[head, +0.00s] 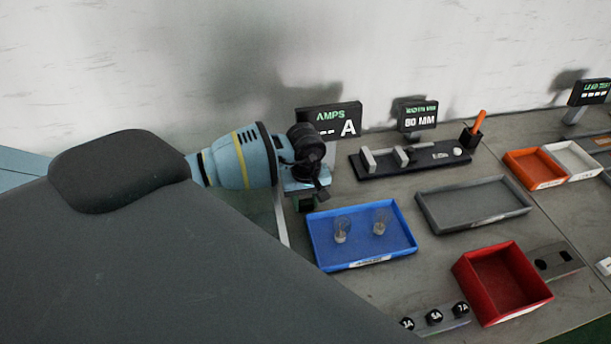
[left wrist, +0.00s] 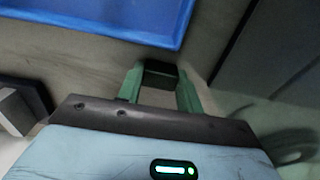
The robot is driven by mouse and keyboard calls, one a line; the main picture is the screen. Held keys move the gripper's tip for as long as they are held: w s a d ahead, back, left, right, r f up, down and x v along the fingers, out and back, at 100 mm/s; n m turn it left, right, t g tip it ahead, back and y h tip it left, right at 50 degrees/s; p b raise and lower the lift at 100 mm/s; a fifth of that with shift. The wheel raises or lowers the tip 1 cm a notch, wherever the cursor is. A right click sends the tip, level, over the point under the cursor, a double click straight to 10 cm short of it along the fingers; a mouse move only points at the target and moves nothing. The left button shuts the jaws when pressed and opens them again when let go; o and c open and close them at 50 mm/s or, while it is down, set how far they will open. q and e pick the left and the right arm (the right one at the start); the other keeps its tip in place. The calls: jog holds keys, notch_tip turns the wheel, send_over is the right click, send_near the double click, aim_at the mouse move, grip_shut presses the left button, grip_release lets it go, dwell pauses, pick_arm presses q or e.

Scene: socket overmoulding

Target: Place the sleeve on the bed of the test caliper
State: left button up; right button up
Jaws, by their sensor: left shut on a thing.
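My left gripper (head: 306,204) hangs near the left end of the blue tray, in front of the amps display. In the left wrist view its green fingers (left wrist: 160,82) are shut on a dark, blocky piece, which I take to be the sleeve (left wrist: 160,74). In the head view the piece is mostly hidden by the gripper. The test caliper (head: 425,165) stands at the back of the table, right of the gripper and apart from it. It has a dark bed with upright grey jaws, and its display (head: 417,116) reads 80 MM. My right gripper is not in view.
The blue tray (head: 322,255) holds two clear bulbs. A grey tray (head: 474,216) is empty, and a red bin (head: 480,290) stands in front of it. An amps display (head: 330,121) stands behind the gripper.

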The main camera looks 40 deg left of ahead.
aim_at(305, 201)
pick_arm(q)
jog(key=shift+f, duration=0.2)
jog(key=o, duration=1)
jog(key=shift+c, duration=0.2)
jog(key=shift+r, duration=0.1)
notch_tip(305, 201, up, 12)
jog(key=shift+o, duration=0.5)
jog(key=shift+r, duration=0.1)
